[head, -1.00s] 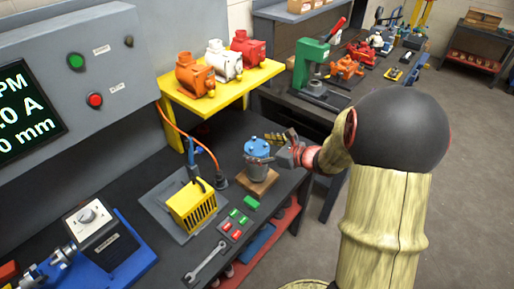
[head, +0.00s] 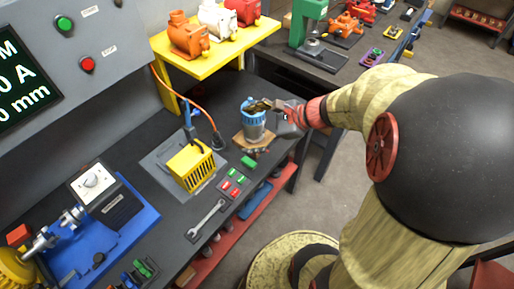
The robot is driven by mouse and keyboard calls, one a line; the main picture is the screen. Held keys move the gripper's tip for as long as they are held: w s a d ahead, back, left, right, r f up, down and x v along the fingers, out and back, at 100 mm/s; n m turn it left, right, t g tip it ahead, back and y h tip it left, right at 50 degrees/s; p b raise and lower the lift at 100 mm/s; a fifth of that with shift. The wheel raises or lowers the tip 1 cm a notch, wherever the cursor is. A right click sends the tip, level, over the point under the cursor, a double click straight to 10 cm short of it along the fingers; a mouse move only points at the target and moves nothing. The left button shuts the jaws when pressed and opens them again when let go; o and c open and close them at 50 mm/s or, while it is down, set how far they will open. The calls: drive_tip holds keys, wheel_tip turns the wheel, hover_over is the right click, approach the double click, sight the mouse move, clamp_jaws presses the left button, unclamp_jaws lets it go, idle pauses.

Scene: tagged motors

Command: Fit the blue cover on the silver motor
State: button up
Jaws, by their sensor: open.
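The silver motor (head: 255,132) stands upright on a wooden block on the dark bench. The blue cover (head: 249,116) is at the top of the motor, around its upper end; whether it is fully seated cannot be told at this size. My gripper (head: 261,105) reaches in from the right, with its fingers over the top of the blue cover. The gripper is open, and its fingers hide part of the cover's top. Whether they touch the cover is unclear.
A yellow shelf (head: 222,47) with orange, white and red motors stands behind. A yellow slotted box (head: 190,166), a blue stand (head: 190,118) and an orange cable are left of the motor. Red and green buttons (head: 233,182) and a wrench (head: 207,219) lie in front.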

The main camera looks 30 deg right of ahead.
drive_tip(key=s+a+r+n+g+h, duration=0.2)
drive_tip(key=s+a+r+n+g, duration=0.15)
drive_tip(key=s+a+n, duration=0.65)
drive_tip(key=s+d+r+n+h, duration=0.2)
drive_tip(key=s+r+n+h, duration=0.2)
drive_tip(key=n, duration=0.9)
drive_tip(key=shift+s+d+r+t+h, duration=0.3)
drive_tip(key=shift+r+t+h, duration=0.1)
drive_tip(key=shift+h, duration=0.1)
